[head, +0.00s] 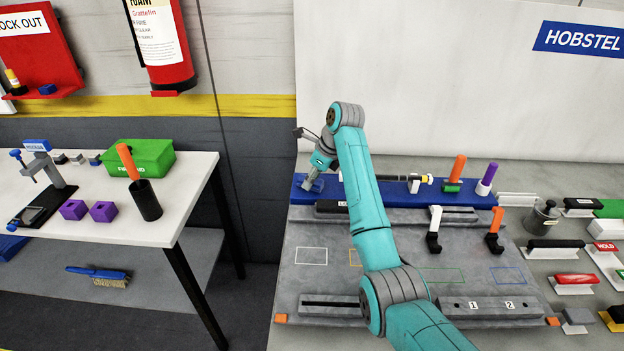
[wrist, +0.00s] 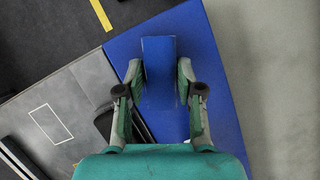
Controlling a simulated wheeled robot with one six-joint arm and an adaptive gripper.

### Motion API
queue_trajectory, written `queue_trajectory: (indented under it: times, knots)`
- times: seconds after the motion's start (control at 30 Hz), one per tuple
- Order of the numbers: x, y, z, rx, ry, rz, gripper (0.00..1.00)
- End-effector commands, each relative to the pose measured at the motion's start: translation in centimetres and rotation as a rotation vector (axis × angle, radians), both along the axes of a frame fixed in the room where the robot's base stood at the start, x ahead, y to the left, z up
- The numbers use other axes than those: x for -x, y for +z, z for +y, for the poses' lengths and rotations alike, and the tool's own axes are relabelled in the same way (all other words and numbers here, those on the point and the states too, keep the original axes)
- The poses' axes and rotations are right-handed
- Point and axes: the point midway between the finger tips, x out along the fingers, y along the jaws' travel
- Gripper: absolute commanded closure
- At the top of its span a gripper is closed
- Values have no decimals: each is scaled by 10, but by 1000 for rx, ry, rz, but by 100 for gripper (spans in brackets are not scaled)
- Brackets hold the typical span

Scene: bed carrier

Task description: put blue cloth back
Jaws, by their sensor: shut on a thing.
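My gripper (wrist: 160,75) is shut on a blue block-like piece, which I take to be the blue cloth (wrist: 159,58), with one finger on each side of it. In the head view my gripper (head: 312,181) is low at the left end of the long blue tray (head: 395,196). The cloth cannot be made out from the tray there. In the wrist view the blue tray (wrist: 213,85) lies beneath the cloth. Whether the cloth touches the tray I cannot tell.
Handled tools, one orange (head: 457,168) and one purple (head: 487,178), stand on the right part of the tray. A grey board (head: 335,275) with coloured outlines lies in front. A white side table (head: 185,200) with a green box (head: 140,156) stands at left. A panel rises behind.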

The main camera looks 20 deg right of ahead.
Motion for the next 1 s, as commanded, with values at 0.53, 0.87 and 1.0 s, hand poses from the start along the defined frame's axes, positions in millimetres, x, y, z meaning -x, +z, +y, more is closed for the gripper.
queue_trajectory:
  times: [0.53,0.87,1.0]
  knots:
    - [0,-5,0,1,0,-1,39]
    - [0,0,-1,0,-1,-2,39]
    - [4,17,-7,1,-2,-4,39]
